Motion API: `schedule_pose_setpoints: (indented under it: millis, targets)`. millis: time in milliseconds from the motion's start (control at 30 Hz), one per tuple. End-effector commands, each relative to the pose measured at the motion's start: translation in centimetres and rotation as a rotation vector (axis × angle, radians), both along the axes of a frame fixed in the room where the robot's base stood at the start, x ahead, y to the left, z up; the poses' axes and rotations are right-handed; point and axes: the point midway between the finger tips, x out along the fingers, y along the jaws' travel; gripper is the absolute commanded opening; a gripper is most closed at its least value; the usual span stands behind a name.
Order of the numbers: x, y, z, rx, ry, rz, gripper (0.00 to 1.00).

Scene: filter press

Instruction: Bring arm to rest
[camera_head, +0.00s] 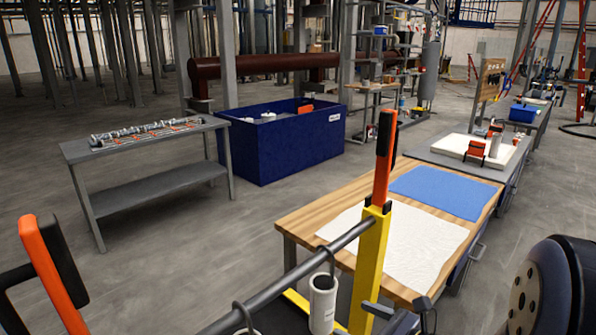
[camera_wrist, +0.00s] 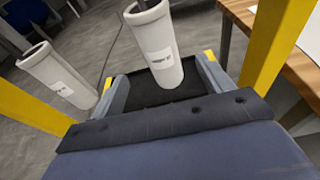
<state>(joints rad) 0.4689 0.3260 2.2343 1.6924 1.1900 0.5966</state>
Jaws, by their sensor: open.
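My gripper (camera_wrist: 158,74) is open in the wrist view, its two grey fingers spread apart. A white cylinder (camera_wrist: 156,45) with a printed label appears between and beyond the fingers; I cannot tell whether either finger touches it. A second white cylinder (camera_wrist: 58,76) is to the left, outside the fingers. In the head view a white cylinder (camera_head: 322,303) hangs from a hook on a grey bar (camera_head: 300,272). My dark, round arm joint (camera_head: 525,297) shows at the lower right.
A yellow post (camera_head: 370,262) with an orange and black top stands close in front. Behind it is a wooden table (camera_head: 307,213) with white and blue sheets. A grey bench (camera_head: 150,142) and a blue bin (camera_head: 285,150) stand farther back. Grey floor between them is open.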

Motion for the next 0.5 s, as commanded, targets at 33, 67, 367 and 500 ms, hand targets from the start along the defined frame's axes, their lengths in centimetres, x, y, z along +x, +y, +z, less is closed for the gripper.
schedule_pose_setpoints:
  millis: [33,67,367,500]
  targets:
    - [-0.4,-0.5,0.2,0.001,-0.001,-0.005,0.75]
    - [-0.6,-0.6,0.2,0.001,0.001,-0.003,0.75]
    - [2.1,2.3,-0.8,0.002,0.002,0.006,0.75]
    - [3.3,3.6,-1.3,0.001,0.001,0.006,0.75]
